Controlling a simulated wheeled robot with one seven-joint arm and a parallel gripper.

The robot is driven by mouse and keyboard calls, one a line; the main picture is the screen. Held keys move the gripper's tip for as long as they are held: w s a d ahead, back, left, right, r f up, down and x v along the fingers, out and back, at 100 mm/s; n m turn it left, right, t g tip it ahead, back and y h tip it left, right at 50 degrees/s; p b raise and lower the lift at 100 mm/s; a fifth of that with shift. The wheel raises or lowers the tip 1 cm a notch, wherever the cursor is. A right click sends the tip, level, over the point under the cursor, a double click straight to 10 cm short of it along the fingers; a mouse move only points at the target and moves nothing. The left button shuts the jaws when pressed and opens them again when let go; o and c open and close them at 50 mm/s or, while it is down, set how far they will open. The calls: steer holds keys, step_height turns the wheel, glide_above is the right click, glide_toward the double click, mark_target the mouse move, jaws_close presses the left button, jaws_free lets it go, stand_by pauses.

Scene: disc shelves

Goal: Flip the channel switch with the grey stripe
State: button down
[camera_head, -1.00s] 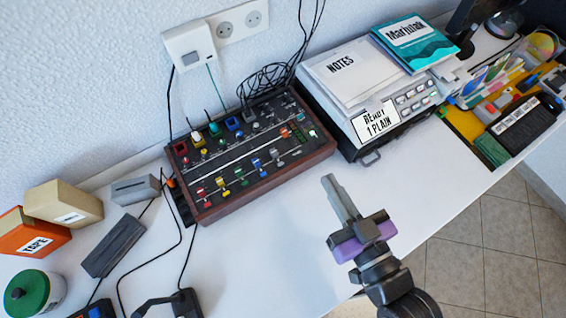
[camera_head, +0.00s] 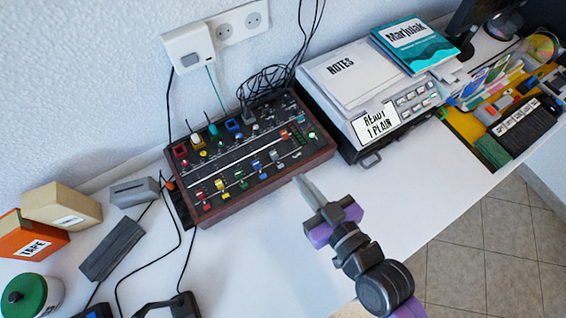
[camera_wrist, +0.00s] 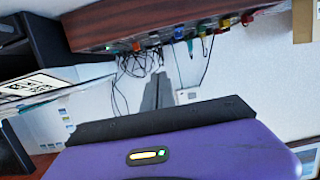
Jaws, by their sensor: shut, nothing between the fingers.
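The mixer panel (camera_head: 262,178), a black box with a wooden frame, lies on the white desk in the head view. Its front row has small coloured parts, and a grey one (camera_head: 274,154) stands at the right of that row, beside the blue one (camera_head: 256,165). I cannot make out a stripe on it. My gripper (camera_head: 300,179) is shut and empty, its tips in front of the panel's front edge, to the right of the grey part and apart from it. In the wrist view the shut fingers (camera_wrist: 158,85) point toward the panel (camera_wrist: 160,22); the grey part is not clear there.
A grey machine with a label (camera_head: 376,124) stands right of the panel, with notes (camera_head: 348,70) on top. Black cables (camera_head: 265,82) lie behind the panel. Grey and orange boxes (camera_head: 32,235) are at the left.

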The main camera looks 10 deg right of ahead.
steer(key=p, duration=0.2)
glide_above(276, 158)
steer(key=f+v, duration=0.1)
steer(key=v, duration=0.2)
steer(key=shift+s+d+f, duration=0.15)
steer(key=shift+s+f, duration=0.1)
steer(key=shift+f, duration=0.6)
step_height(276, 158, down, 3)
steer(key=shift+f+b, duration=0.2)
steer(key=shift+b, duration=0.2)
steer(key=shift+f, duration=0.4)
steer(key=shift+w+r+p, duration=0.1)
steer(key=shift+r+p, duration=0.05)
steer(key=shift+p, duration=0.55)
steer(key=shift+f+b, duration=0.3)
steer(key=r+p, duration=0.1)
steer(key=r, duration=0.1)
steer(key=r+p, duration=0.2)
steer(key=shift+w, duration=0.25)
steer(key=shift+s+r, duration=0.2)
steer(key=shift+r, duration=0.05)
steer(key=r+b+v, duration=0.1)
steer(key=v, duration=0.8)
steer(key=shift+b, duration=0.3)
